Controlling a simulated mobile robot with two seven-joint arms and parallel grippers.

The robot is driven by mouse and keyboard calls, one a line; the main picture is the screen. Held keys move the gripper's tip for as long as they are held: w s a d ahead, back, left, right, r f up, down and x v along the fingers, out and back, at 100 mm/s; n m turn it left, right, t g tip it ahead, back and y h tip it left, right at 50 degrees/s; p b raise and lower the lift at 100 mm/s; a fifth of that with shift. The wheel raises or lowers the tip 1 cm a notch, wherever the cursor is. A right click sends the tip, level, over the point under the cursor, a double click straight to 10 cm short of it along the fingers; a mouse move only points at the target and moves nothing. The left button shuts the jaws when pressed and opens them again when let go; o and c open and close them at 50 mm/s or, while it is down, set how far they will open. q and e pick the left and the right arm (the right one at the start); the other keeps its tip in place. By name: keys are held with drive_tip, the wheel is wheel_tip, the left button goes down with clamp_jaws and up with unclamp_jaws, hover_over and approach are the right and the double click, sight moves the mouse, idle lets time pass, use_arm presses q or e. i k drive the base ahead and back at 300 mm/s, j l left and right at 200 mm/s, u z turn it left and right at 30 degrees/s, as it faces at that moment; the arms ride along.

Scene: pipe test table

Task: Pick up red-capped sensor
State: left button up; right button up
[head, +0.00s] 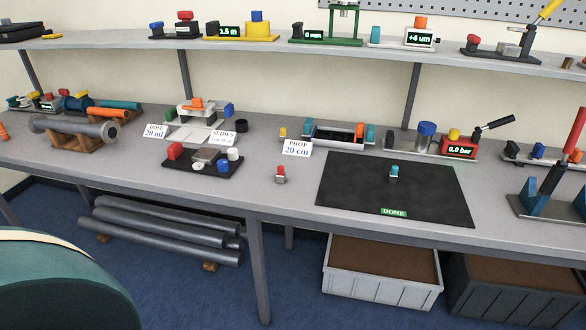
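A small red-capped sensor (280,177) with a light grey body stands upright on the grey table, left of the black mat (345,198) and in front of the "PROP 20 cm" card (297,149). Nothing touches it. A similar small sensor with a teal cap (394,173) stands on the black mat, above the green "DONE" label (394,211). Neither my left nor my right gripper is in the head view.
A black tray with small colored parts (203,171) lies left of the red-capped sensor. A gauge reading 0.0 bar (459,146) stands behind the mat. A shelf (270,46) with instruments runs above. The tabletop around the red-capped sensor is clear.

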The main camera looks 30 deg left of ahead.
sight(281, 175)
drive_tip(key=j+z, duration=0.1)
drive_tip(key=z, duration=0.55)
drive_tip(key=j+z, duration=0.25)
drive_tip(key=k+j+z, duration=0.1)
drive_tip(key=j+z, duration=0.2)
drive_tip(key=k+j+z, duration=0.25)
drive_tip(key=j, duration=0.2)
drive_tip(key=k+j+z, duration=0.1)
drive_tip(key=j, duration=0.25)
drive_tip(key=k+j, duration=0.1)
drive_tip(key=j, duration=0.25)
drive_tip(key=k+j+z, duration=0.15)
drive_tip(key=j, duration=0.2)
